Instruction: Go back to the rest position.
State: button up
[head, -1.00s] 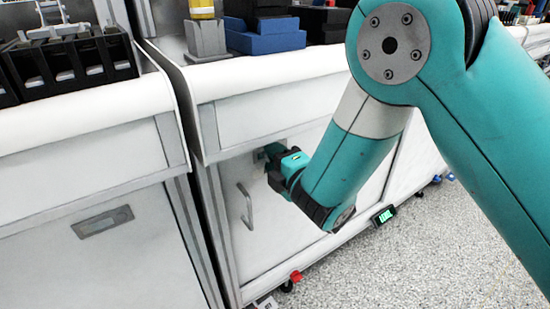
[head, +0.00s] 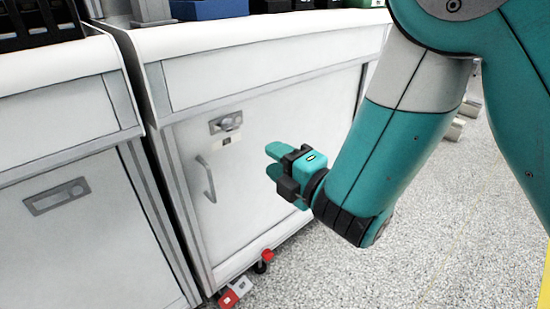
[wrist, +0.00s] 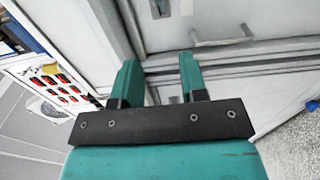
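My gripper (head: 272,162) is in front of the white cabinet door (head: 290,125), to the right of and a little below a small metal latch plate with a knob (head: 226,122). It touches nothing that I can see. In the wrist view my gripper (wrist: 158,68) shows two teal fingers standing apart with nothing between them. The door looks shut, and its curved metal handle (head: 207,178) is left of my gripper.
A second white cabinet (head: 60,160) stands at the left. Speckled floor (head: 330,285) lies open at the right. In the wrist view, a panel with several red-and-black parts (wrist: 62,84) is at the left.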

jog(key=shift+s+d, duration=0.3)
jog(key=shift+d, duration=0.2)
jog(key=d+m+g+h, duration=0.2)
jog(key=d+m+h, duration=0.7)
jog(key=m, duration=0.5)
jog(key=s+d+r+m+g+y, duration=0.1)
jog(key=s+d+r+m+g, duration=0.15)
jog(key=s+g, duration=0.55)
jog(key=s+d+r+m+g+y, duration=0.1)
jog(key=s+r+m+g, duration=0.2)
jog(key=s, duration=0.9)
notch_tip(320, 180, up, 32)
jog(key=p, duration=3.2)
jog(key=shift+s+g+h, duration=0.3)
jog(key=shift+s, duration=0.1)
